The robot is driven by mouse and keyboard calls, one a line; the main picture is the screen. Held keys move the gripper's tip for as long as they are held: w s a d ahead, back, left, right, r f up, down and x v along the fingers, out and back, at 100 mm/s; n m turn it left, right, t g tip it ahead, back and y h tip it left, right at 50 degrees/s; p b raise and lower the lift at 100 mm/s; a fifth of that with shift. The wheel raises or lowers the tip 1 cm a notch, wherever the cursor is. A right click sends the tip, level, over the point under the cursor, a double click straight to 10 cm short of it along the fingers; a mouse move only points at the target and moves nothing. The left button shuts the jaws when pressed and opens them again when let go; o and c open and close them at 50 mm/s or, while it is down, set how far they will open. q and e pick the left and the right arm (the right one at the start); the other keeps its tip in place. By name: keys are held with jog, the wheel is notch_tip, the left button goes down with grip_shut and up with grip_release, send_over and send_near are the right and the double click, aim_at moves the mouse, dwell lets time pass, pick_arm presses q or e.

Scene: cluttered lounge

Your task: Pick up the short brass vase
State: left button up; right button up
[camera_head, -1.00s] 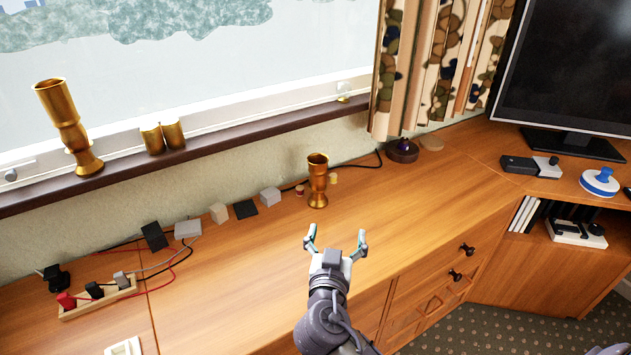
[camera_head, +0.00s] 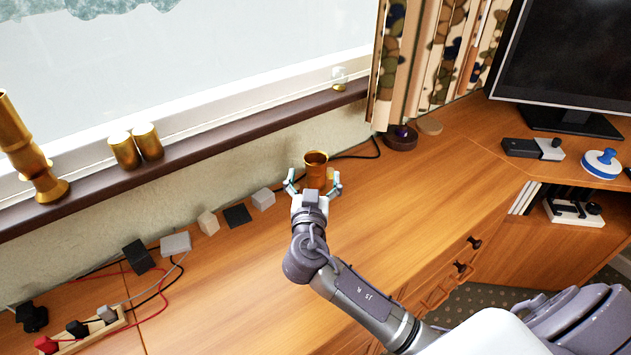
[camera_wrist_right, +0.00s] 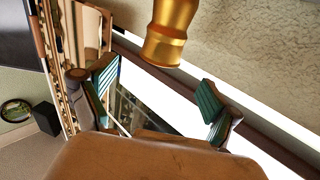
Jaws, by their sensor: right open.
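The short brass vase (camera_head: 316,161) stands upright on the wooden cabinet top, close to the wall under the window sill. It also shows in the right wrist view (camera_wrist_right: 170,35), at the top middle. My right gripper (camera_head: 313,180) is open in front of the vase, with one finger on each side in the head view. It hides the vase's lower part there. In the right wrist view the open fingers (camera_wrist_right: 158,88) are spread apart and the vase is not gripped; I cannot tell whether either finger touches it. My left gripper is not in view.
A tall brass vase (camera_head: 27,155) and two brass cups (camera_head: 136,146) stand on the window sill (camera_head: 215,145). Small blocks, cables and a power strip (camera_head: 85,331) lie at left. A dark round dish (camera_head: 400,139) is right of the vase. The cabinet top (camera_head: 410,195) is clear there.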

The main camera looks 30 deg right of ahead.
aim_at(317, 152)
jog(key=shift+w+d, duration=0.3)
jog(key=shift+w, duration=0.25)
jog(key=shift+w+d+f, duration=0.1)
jog(key=shift+w, duration=0.1)
jog(key=p+x, duration=0.1)
jog(key=x, duration=0.3)
jog(key=shift+w+d+f+p, duration=0.1)
jog(key=shift+f+p, duration=0.1)
jog(key=shift+p, duration=0.15)
jog(key=shift+w+d+f, duration=0.1)
jog(key=shift+w+d, duration=0.15)
jog(key=shift+w, duration=0.2)
jog(key=shift+c, duration=0.8)
grip_shut()
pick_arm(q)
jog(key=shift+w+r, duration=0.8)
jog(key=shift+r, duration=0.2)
